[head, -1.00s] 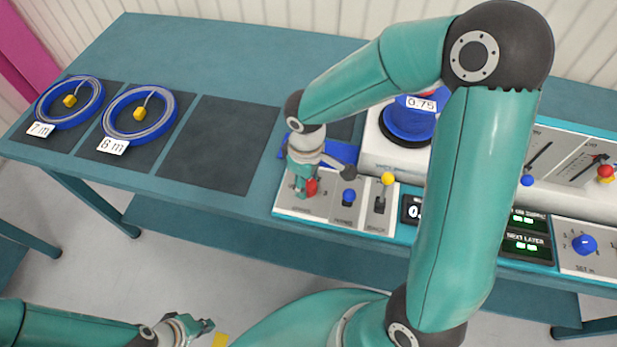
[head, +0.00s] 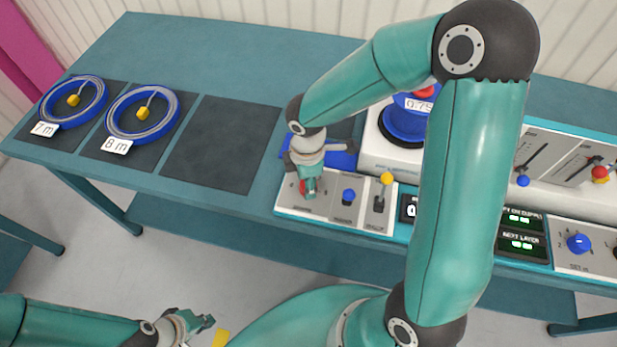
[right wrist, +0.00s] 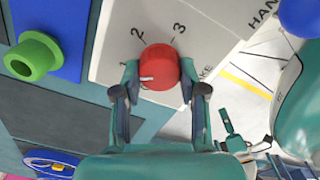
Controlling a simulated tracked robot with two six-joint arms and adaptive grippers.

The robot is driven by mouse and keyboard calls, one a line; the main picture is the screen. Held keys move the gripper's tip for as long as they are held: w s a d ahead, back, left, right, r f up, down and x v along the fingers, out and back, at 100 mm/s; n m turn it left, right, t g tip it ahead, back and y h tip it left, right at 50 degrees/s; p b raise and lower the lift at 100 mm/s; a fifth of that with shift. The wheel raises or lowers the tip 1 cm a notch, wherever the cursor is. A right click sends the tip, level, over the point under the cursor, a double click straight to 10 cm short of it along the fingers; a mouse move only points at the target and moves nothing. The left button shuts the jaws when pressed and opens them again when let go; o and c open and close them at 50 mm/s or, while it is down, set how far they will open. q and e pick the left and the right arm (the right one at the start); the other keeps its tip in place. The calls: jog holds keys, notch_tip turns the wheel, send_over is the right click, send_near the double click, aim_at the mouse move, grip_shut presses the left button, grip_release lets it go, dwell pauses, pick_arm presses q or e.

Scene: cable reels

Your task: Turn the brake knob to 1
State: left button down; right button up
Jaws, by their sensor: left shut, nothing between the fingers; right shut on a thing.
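The red brake knob (right wrist: 160,70) sits on a light panel with the digits 2 (right wrist: 136,33) and 3 (right wrist: 180,29) beside it in the right wrist view. The 1 is not clearly seen near the left finger. A white mark on the knob points left, toward that finger. My right gripper (right wrist: 159,82) is shut on the knob, one finger on each side. In the head view, my right gripper (head: 310,188) covers part of the red knob (head: 302,187). My left gripper (head: 203,324) is shut and empty, low in front of the bench.
Beside the knob are a blue knob (head: 348,195) and a yellow-tipped lever (head: 386,179). A blue reel (head: 403,122) stands behind. Two cable coils (head: 73,102) (head: 143,113) lie on dark mats at left; one mat (head: 222,143) is empty. My right arm hides part of the console.

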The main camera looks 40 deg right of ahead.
jog(key=shift+d, duration=0.15)
dwell(0.3)
jog(key=o, duration=1.1)
jog(key=shift+o, duration=0.2)
notch_tip(320, 180, up, 12)
